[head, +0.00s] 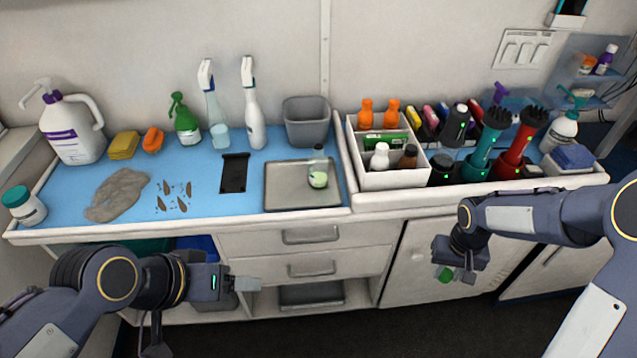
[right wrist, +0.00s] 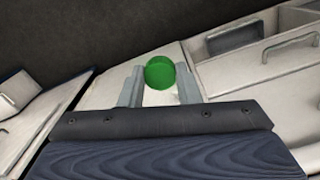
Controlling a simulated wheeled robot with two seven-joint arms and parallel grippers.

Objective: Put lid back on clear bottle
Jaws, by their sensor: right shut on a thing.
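The clear bottle (head: 318,172) stands upright on the grey metal tray (head: 286,195) at the middle of the counter. It holds a pale green liquid, and no lid shows on its top. My right gripper (head: 446,272) is shut on a green lid (right wrist: 160,73), which sits between the two fingertips in the right wrist view. In the head view the lid shows below the right gripper, in front of the cabinet doors and right of the bottle. My left gripper (head: 246,284) is in front of the drawers, low and left of the tray. Its fingers look close together, with no clear gap visible.
A white box (head: 391,178) with small bottles stands right of the tray. Clippers (head: 487,142) stand beyond it. The counter's front rim (head: 180,229) is raised.

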